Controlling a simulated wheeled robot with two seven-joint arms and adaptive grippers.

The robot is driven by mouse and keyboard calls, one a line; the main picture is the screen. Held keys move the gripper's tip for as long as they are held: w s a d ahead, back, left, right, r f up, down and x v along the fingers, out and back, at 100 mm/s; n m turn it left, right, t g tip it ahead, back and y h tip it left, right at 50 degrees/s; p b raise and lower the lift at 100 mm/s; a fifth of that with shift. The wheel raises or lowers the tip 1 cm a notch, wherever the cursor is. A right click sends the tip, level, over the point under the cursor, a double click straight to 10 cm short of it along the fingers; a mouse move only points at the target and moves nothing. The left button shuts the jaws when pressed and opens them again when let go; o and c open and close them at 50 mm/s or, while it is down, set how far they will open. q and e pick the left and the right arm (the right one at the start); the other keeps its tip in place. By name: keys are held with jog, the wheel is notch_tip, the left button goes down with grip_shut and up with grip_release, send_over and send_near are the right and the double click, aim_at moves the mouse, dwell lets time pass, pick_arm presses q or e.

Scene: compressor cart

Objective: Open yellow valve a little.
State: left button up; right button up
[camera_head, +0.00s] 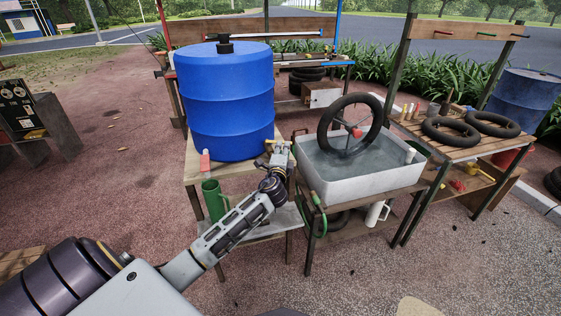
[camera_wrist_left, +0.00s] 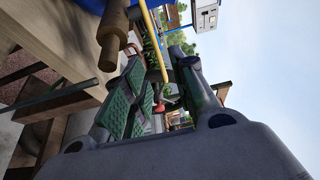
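The yellow valve (camera_head: 269,142) is a thin yellow lever by the lower right of the blue barrel (camera_head: 226,100). My left gripper (camera_head: 279,150) is right at it, and the wrist hides part of it. In the left wrist view the yellow lever (camera_wrist_left: 153,42) rises beside a brown tap body (camera_wrist_left: 115,36). The fingers with green pads stand apart there, and my left gripper (camera_wrist_left: 158,68) has the lever's end in the gap between its tips. I cannot tell whether a finger touches the lever. My right gripper is not in view.
A green jug (camera_head: 214,202) stands on the shelf below the barrel's wooden stand (camera_head: 193,168). A grey water tub (camera_head: 345,190) with a wheel (camera_head: 350,125) is close on the right. A bench with tyres (camera_head: 450,131) stands further right.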

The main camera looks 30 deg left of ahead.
pick_arm(q)
jog(key=v, duration=0.6)
dwell(0.3)
jog(key=shift+s, duration=0.15)
